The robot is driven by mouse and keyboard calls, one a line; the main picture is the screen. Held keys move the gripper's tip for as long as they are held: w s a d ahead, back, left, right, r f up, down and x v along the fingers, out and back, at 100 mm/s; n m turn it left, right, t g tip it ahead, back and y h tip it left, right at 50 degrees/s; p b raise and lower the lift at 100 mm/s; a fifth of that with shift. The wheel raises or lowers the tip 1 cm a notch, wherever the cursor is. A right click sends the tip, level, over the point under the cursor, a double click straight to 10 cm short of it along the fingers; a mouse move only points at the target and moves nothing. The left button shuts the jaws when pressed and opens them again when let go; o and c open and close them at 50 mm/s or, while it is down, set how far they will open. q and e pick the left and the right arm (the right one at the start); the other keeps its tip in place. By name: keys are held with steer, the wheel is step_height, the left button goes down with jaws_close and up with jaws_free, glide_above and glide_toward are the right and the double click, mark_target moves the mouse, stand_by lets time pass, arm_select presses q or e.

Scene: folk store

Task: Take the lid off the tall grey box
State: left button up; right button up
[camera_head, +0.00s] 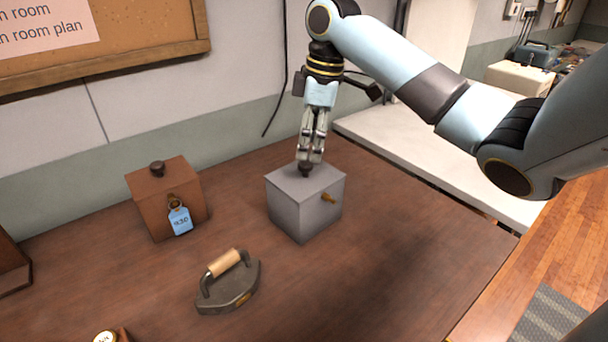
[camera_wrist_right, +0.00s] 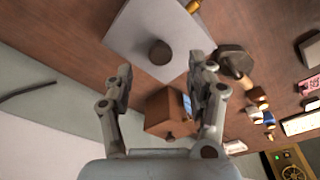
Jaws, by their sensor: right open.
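The tall grey box (camera_head: 305,205) stands upright on the brown table with its lid on. A dark round knob (camera_head: 305,170) sits on top of the lid, and a small brass peg (camera_head: 328,198) sticks out of one side. My right gripper (camera_head: 309,160) points down right above the knob. In the right wrist view the gripper's fingers (camera_wrist_right: 160,80) are spread, with the grey lid (camera_wrist_right: 140,30) ahead and its knob (camera_wrist_right: 160,52) between the fingertips' lines. Whether the fingers reach around the knob is hard to tell. My left gripper is not in view.
A brown box (camera_head: 165,200) with a dark knob and a blue tag (camera_head: 180,220) stands to the left. An old flat iron (camera_head: 229,285) with a wooden handle lies in front. The table right of the grey box is clear, beside a white counter (camera_head: 440,165).

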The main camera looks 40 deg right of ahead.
mark_target(306, 163)
steer(key=f, duration=0.4)
steer(key=shift+w+a+p, duration=0.2)
steer(key=shift+a+p, duration=0.05)
steer(key=shift+p, duration=0.15)
steer(key=shift+w+f, duration=0.1)
steer(key=shift+f, duration=0.35)
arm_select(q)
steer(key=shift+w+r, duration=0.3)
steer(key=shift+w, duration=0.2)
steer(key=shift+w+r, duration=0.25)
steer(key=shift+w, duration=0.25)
arm_select(e)
steer(key=c, duration=0.4)
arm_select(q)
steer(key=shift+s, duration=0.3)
arm_select(e)
jaws_close()
